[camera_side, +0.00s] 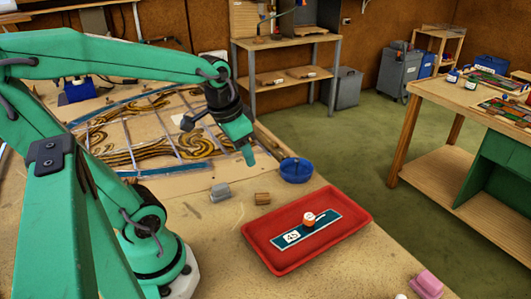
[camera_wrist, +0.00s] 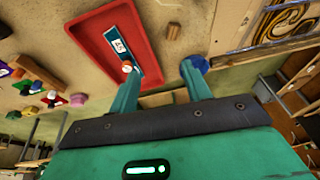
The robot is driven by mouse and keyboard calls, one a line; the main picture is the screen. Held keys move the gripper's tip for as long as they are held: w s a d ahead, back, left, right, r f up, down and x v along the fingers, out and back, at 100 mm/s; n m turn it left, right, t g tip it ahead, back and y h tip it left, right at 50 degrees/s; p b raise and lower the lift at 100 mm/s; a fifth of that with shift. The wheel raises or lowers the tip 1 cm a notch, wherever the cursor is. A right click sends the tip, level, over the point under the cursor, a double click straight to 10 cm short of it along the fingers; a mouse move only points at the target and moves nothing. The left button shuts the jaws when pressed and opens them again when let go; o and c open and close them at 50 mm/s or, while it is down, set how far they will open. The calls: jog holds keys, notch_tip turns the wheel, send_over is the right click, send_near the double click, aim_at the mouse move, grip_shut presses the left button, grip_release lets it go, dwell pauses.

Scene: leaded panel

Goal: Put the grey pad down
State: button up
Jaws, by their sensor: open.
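The grey pad (camera_side: 220,192) is a small grey block that rests on the bench top, left of a small wooden block (camera_side: 262,198). I cannot make the pad out in the wrist view. My gripper (camera_side: 247,155) is above the bench, higher than the pad and up to its right in the side view. In the wrist view my gripper (camera_wrist: 161,92) has its two green fingers wide apart, with nothing held between them.
A red tray (camera_side: 330,247) holds a teal strip with a label and an orange-and-white piece. A blue bowl (camera_side: 296,170) stands near the bench's far edge. The patterned leaded panel (camera_side: 150,130) lies behind. A pink block (camera_side: 427,285) is at front right.

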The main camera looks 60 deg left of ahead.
jog(key=s+d+r+t+h, duration=0.1)
jog(key=s+d+r+t, duration=0.1)
jog(key=d, duration=0.4)
jog(key=shift+s+d+r, duration=0.25)
jog(key=shift+d+r, duration=0.05)
jog(key=shift+r, duration=0.3)
jog(key=shift+o, duration=0.5)
jog(key=g, duration=0.5)
send_over(221, 185)
jog(key=f, duration=1.5)
jog(key=shift+w+d, duration=0.15)
jog(key=shift+d, duration=0.2)
jog(key=shift+s+a+f, duration=0.25)
jog(key=shift+a+f, duration=0.15)
jog(key=shift+f, duration=1.35)
